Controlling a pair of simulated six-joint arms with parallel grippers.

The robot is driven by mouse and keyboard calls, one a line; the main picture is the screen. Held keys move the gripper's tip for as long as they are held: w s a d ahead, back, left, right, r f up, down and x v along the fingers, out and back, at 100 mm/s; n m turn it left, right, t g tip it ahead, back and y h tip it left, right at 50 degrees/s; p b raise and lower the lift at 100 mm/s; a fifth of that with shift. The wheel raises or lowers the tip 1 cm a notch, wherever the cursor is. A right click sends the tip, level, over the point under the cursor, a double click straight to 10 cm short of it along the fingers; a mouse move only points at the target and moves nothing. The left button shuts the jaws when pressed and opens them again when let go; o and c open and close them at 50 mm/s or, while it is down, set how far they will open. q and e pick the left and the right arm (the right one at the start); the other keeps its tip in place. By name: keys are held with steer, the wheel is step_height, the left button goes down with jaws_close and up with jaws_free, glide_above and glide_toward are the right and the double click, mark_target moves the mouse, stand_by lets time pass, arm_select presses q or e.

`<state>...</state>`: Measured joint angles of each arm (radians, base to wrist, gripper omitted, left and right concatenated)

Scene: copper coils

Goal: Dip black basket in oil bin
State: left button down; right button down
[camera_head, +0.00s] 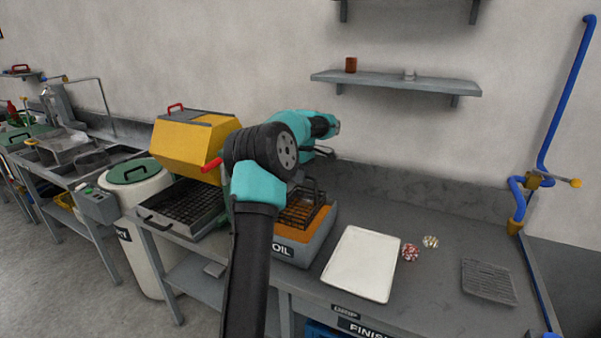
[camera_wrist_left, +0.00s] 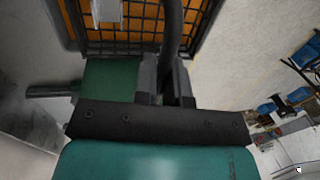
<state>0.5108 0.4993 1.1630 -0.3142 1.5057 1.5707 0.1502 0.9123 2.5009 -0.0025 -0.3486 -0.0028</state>
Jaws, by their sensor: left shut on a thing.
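The black basket (camera_head: 303,209) is a wire-mesh basket at the grey oil bin (camera_head: 288,250), which holds orange oil (camera_head: 318,222). The basket is over or partly in the oil; I cannot tell how deep it sits. In the left wrist view the basket mesh (camera_wrist_left: 120,36) shows with orange behind it. My left gripper (camera_wrist_left: 168,72) is shut on the basket's dark handle (camera_wrist_left: 172,35) there. In the head view my left arm rises in front of the bin and hides the fingers. My right gripper is in neither view.
A white tray (camera_head: 360,264) lies right of the bin, with small patterned pieces (camera_head: 411,252) beside it. A dark rack (camera_head: 489,282) lies farther right. A yellow hooded unit (camera_head: 190,140) stands left. A wall shelf (camera_head: 400,83) hangs above.

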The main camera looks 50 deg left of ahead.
arm_select(q)
steer(key=shift+f, duration=4.85)
steer(key=shift+r, duration=6.05)
